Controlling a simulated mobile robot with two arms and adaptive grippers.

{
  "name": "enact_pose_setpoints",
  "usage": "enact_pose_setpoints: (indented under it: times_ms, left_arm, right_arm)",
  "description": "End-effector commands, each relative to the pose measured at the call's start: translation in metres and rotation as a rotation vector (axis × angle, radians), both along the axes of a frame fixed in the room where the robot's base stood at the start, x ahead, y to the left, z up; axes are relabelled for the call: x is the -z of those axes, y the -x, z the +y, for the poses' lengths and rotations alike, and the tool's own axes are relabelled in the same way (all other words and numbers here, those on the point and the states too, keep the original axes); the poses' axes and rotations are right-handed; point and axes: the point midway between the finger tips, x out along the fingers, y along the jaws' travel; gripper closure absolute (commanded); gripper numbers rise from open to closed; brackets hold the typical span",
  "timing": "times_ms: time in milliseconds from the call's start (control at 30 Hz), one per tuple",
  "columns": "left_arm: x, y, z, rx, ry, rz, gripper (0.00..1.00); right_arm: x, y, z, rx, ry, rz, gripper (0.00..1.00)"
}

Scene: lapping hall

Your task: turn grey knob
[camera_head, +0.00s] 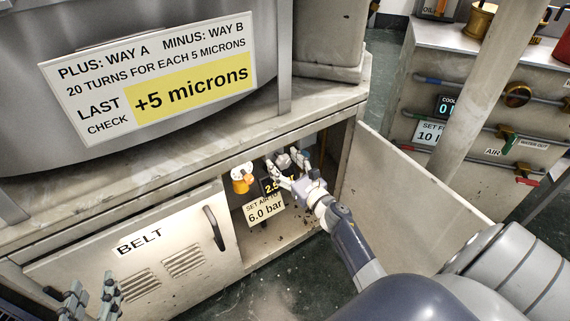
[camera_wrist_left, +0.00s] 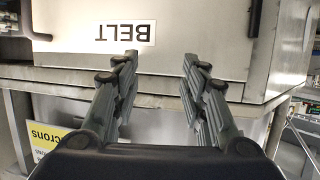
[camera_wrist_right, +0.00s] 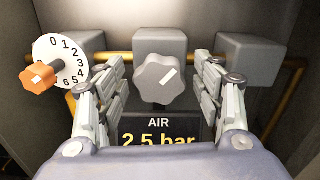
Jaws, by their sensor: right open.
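The grey knob (camera_wrist_right: 159,80) is lobed, with a white mark pointing up and to the right. It sits on a grey block inside the open cabinet; in the head view the knob (camera_head: 283,161) is partly hidden by my right gripper (camera_head: 286,169). In the right wrist view my right gripper (camera_wrist_right: 164,82) is open, one finger on each side of the knob, with gaps visible. The display (camera_wrist_right: 160,138) below reads AIR 2.5 bar, its lower part cut off by my gripper. A label (camera_head: 265,209) says set air to 6.0 bar. My left gripper (camera_wrist_left: 161,66) is open and empty.
An orange knob (camera_wrist_right: 39,79) with a white numbered dial stands left of the grey knob. Brass pipes (camera_wrist_right: 289,95) run behind. The cabinet door (camera_head: 405,177) stands open on the right; the BELT door (camera_head: 150,265) is shut. My left gripper (camera_head: 90,299) is near it.

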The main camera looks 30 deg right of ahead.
Motion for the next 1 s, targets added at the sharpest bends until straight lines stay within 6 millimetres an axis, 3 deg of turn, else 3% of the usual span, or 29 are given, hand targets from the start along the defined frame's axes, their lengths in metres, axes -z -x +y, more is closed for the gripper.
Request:
enact_pose_setpoints:
  times_ms: [133, 333, 733, 1000]
  left_arm:
    - [-0.0001, -0.0001, -0.0001, 0.000, 0.000, 0.000, 0.60]
    - [0.0000, -0.0001, 0.0000, 0.000, 0.000, 0.000, 0.60]
    - [0.0001, -0.0002, 0.0000, 0.000, 0.000, 0.000, 0.60]
    - [-0.0002, -0.0002, 0.0000, 0.000, 0.001, 0.001, 0.60]
  right_arm:
    - [0.0000, 0.0001, 0.0000, 0.000, 0.000, 0.000, 0.38]
    - [0.0001, 0.0003, 0.0001, 0.000, -0.001, 0.000, 0.81]
    - [0.0001, 0.0004, 0.0002, 0.000, -0.040, 0.000, 0.83]
    - [0.0003, 0.0004, 0.0005, 0.000, -0.202, 0.000, 0.83]
